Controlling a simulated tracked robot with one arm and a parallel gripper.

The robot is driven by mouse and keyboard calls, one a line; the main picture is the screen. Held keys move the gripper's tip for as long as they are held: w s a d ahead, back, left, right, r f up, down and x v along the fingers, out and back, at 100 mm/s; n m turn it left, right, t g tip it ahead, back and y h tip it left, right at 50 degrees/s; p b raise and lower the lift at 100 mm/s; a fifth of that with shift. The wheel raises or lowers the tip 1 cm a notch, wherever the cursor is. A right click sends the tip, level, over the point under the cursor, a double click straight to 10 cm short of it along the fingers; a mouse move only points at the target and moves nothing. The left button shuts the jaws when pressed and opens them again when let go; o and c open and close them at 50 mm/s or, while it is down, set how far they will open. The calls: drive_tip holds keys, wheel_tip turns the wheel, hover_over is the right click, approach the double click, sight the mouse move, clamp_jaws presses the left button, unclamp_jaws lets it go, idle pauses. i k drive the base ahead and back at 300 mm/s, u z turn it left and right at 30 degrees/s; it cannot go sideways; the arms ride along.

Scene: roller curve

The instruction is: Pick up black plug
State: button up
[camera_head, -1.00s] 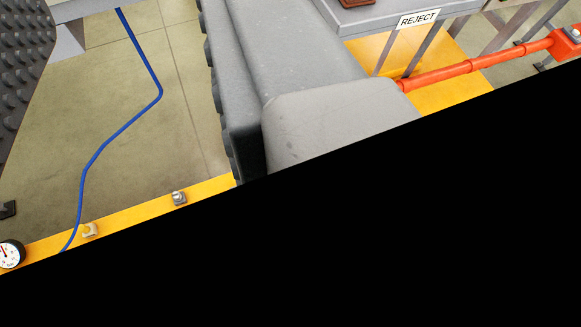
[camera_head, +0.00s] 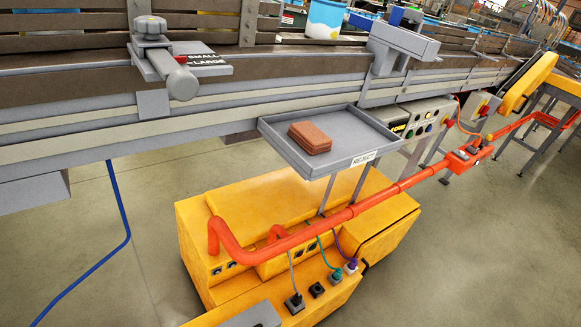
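Several plugs stand in a row on a low yellow ledge at bottom centre. A black plug (camera_head: 294,303) with a thin grey cable is at the left end of the row. A small black socket or cap (camera_head: 317,290) without a visible cable is just right of it. A teal plug (camera_head: 335,275) and a purple-and-white plug (camera_head: 351,267) follow further right. My gripper is not in view, so I cannot tell its state.
A yellow cabinet (camera_head: 245,208) with an orange pipe (camera_head: 300,238) across it stands behind the plugs. A grey REJECT tray (camera_head: 345,122) holding brown pieces (camera_head: 310,138) is above. A conveyor (camera_head: 80,130) runs behind. A blue cable (camera_head: 118,200) hangs left over open floor.

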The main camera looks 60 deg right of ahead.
sight(297, 300)
drive_tip(key=k, duration=1.3)
drive_tip(key=z, duration=1.1)
drive_tip(key=i, duration=1)
drive_tip(key=u, duration=0.05)
